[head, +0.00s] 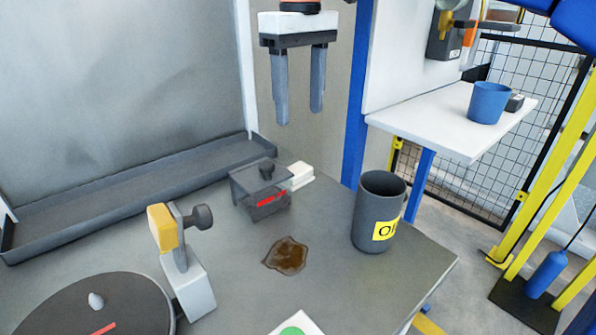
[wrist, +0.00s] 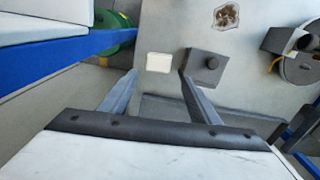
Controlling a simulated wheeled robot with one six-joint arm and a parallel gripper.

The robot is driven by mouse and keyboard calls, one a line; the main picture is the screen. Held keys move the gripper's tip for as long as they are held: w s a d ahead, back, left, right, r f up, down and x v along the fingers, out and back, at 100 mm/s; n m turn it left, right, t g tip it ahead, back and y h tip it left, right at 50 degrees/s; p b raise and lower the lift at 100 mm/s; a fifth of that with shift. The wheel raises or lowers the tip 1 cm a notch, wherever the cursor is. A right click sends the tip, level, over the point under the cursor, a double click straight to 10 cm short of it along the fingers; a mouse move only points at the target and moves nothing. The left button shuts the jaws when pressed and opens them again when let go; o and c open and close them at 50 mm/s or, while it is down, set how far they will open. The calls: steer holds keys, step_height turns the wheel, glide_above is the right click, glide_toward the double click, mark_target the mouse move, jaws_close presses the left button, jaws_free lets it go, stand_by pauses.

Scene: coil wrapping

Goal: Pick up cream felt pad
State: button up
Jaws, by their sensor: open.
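The cream felt pad (head: 301,174) is a small pale block on the grey table, just right of a dark lidded box. In the wrist view the pad (wrist: 159,62) shows as a pale rectangle near the upper middle, just beyond the gap between the fingertips. My gripper (head: 299,116) is open and empty, pointing down, in the air above the pad in the head view. In the wrist view my gripper (wrist: 158,74) has its fingers spread wider than the pad, and the right fingertip appears close to the box.
The dark box (head: 259,191) with a knob stands close beside the pad. A dark mug (head: 376,205) with a yellow label is to the right. A brown spill (head: 286,256) lies in front. A yellow-topped fixture (head: 186,265) and a round disc (head: 75,310) are at left.

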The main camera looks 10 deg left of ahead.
glide_above(299, 170)
step_height(299, 170, down, 9)
steer(key=shift+s+d+r, duration=0.1)
steer(key=shift+s+r, duration=0.05)
steer(key=shift+r, duration=0.05)
steer(key=shift+f, duration=2.7)
steer(key=c, duration=0.7)
